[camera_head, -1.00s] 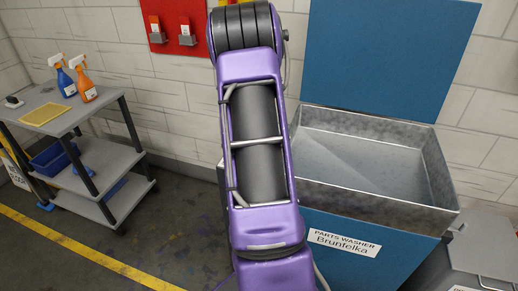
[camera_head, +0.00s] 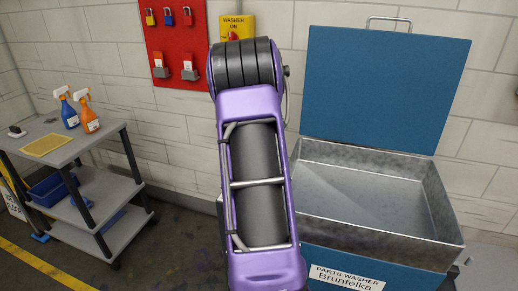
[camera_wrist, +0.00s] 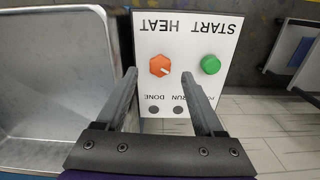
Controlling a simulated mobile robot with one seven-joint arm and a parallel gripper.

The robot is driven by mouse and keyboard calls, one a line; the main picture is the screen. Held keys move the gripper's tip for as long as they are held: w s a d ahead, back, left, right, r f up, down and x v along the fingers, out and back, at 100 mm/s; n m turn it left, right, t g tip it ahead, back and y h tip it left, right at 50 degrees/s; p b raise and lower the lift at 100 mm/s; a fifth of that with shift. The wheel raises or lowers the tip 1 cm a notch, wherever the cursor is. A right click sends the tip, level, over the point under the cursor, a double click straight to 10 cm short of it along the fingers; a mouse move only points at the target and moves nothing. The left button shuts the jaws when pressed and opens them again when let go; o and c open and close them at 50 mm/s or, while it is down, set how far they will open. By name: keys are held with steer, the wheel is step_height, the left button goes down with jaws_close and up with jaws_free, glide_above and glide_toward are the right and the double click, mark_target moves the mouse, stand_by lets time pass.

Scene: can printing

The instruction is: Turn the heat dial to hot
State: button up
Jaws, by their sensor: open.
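The control panel (camera_wrist: 188,100) is a white plate that appears upside down in the wrist view, with the words START and HEAT on it. An orange faceted dial (camera_wrist: 160,66) sits on it, with a small pale mark toward its lower right. A green round button (camera_wrist: 210,64) is to the dial's right. My gripper (camera_wrist: 163,80) is open, its two fingers reaching toward the panel on either side of the dial's line. I cannot tell whether they touch it. In the head view my purple arm hides the gripper and the panel.
The parts washer (camera_head: 345,277) stands open at right, its blue lid (camera_head: 385,85) raised. Its metal basin (camera_wrist: 50,90) is left of the panel in the wrist view. A grey cart (camera_head: 50,140) with spray bottles stands left. A red lock board (camera_head: 175,50) hangs on the wall.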

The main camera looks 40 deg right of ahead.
step_height(320, 180, up, 14)
steer(key=p, duration=0.1)
steer(key=shift+r, duration=0.15)
stand_by(0.6)
